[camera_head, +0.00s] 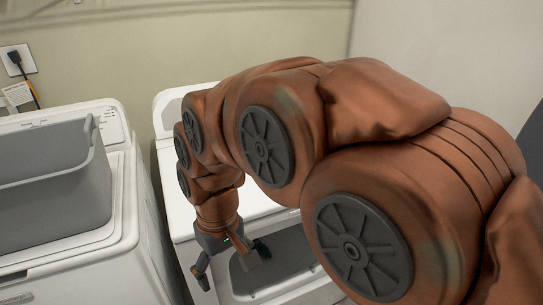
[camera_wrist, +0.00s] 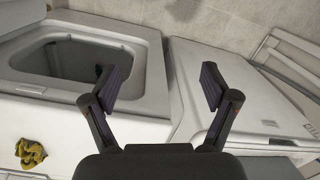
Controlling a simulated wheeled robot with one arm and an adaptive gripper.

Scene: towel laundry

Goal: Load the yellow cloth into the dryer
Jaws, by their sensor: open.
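The yellow cloth (camera_wrist: 30,152) is a small crumpled piece at the lower left of the wrist view, on a pale surface outside the machine's opening. I cannot tell which surface that is. It does not show in the head view. A white machine (camera_head: 178,212) with an open, grey-rimmed hatch stands under my arm; it looks like the dryer. A grey-rimmed opening (camera_wrist: 35,76) also shows at the left of the wrist view, dark inside. My gripper (camera_wrist: 158,86) is open and empty, fingers wide apart. In the head view my gripper (camera_head: 230,267) is beside the hatch, apart from the cloth.
Another white machine (camera_head: 128,190) stands at the left with a grey basket (camera_head: 55,190) on top. A narrow gap separates the two machines. A wall socket (camera_head: 17,61) with a black plug is at the far left. My arm hides much of the right side.

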